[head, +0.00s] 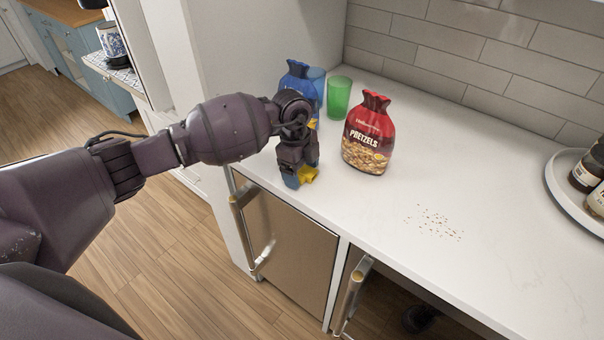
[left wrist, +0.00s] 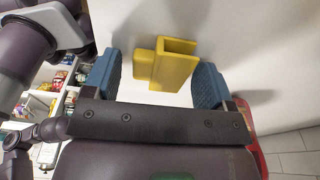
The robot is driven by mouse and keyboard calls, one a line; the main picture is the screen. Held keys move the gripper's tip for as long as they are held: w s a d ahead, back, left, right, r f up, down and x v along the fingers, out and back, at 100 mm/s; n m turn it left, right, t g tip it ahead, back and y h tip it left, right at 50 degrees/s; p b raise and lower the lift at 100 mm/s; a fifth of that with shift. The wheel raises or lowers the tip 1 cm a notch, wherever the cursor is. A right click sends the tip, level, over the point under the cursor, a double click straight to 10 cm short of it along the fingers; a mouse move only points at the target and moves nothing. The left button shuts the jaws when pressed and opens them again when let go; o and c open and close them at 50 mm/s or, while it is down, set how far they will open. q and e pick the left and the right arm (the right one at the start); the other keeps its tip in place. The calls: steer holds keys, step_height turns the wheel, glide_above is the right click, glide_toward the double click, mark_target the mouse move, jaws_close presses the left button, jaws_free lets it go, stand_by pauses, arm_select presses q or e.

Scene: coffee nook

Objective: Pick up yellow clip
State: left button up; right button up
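The yellow clip (left wrist: 172,63) lies on the white counter in the left wrist view, between the two blue fingertips of my left gripper (left wrist: 166,80). Gaps show on both sides of it, so the fingers look apart from it. In the head view the clip (head: 308,174) shows just beside the fingertips of my left gripper (head: 297,180), near the counter's front edge. The gripper is open and points down; its arm hides part of the clip. My right gripper is in neither view.
A red pretzels bag (head: 369,134) stands right of my left gripper. A blue bag (head: 298,78) and a green cup (head: 339,97) stand behind. Crumbs (head: 436,222) lie on the counter (head: 480,190). A round tray (head: 556,186) with bottles is at far right.

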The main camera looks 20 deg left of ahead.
mark_target(301, 171)
arm_select(q)
steer(key=c, duration=0.8)
step_height(301, 171, up, 20)
